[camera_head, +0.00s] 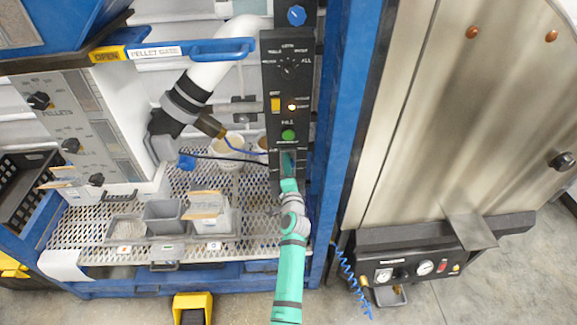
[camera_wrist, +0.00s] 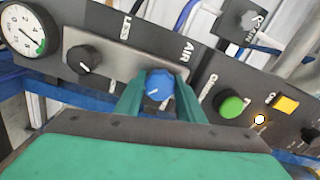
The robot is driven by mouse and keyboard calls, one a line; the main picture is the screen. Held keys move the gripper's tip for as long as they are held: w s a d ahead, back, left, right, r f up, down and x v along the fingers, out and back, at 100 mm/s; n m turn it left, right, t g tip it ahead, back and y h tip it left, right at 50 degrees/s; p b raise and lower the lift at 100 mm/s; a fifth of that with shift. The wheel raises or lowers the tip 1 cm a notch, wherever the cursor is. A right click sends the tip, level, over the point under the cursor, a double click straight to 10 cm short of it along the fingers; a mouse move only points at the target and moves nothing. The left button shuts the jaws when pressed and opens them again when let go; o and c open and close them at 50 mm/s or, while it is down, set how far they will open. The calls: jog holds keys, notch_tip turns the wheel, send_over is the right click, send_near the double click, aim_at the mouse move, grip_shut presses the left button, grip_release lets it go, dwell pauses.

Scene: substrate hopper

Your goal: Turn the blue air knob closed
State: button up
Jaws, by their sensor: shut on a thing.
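The blue air knob (camera_wrist: 158,88) sits on a grey plate of the dark control panel, beside the word AIR, in the wrist view. It has a white pointer mark, toward the lower left there. My green gripper (camera_wrist: 159,97) has one finger on each side of the knob and is shut on it. In the head view my gripper (camera_head: 289,165) is at the lower part of the tall black panel (camera_head: 272,85), below the green button (camera_head: 288,135). There the gripper hides the air knob.
A black knob (camera_wrist: 83,60) and a round gauge (camera_wrist: 28,29) lie left of the air knob in the wrist view. A green button (camera_wrist: 232,107) and a yellow button (camera_wrist: 285,103) lie right. A blue post (camera_head: 345,110) stands close right of my arm in the head view.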

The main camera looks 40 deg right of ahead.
jog(key=shift+f, duration=0.1)
dwell(0.4)
jog(key=o, duration=1)
jog(key=shift+o, duration=0.2)
jog(key=v, duration=1)
jog(key=shift+s+a, duration=0.2)
jog(key=shift+s, duration=0.15)
